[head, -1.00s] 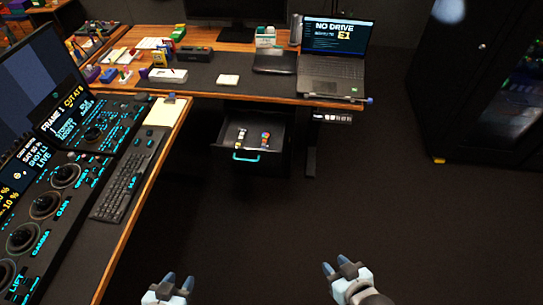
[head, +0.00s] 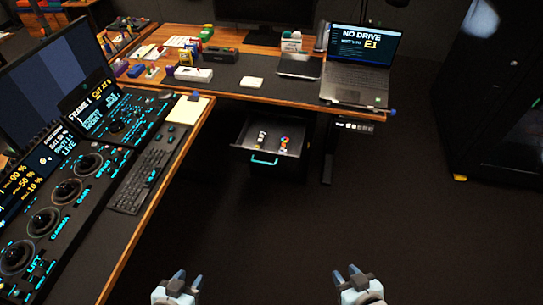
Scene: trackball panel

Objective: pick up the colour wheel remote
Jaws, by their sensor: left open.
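An open drawer (head: 297,129) with a teal handle (head: 264,161) sticks out beneath the far desk. In it lies a small item with a multicoloured round top (head: 284,142), which looks like the colour wheel remote; it is too small to see in detail. A second small pale item (head: 262,138) lies to its left, apart from it. My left gripper (head: 188,275) is open and empty at the bottom of the view. My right gripper (head: 347,271) is also empty with its fingers apart. Both are well short of the drawer.
The left desk holds a grading panel (head: 62,212) with several trackballs and a keyboard (head: 146,178). The far desk bears a laptop (head: 358,82) and several small boxes. A desk leg (head: 327,155) stands right of the drawer. The floor (head: 270,225) before the drawer is clear.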

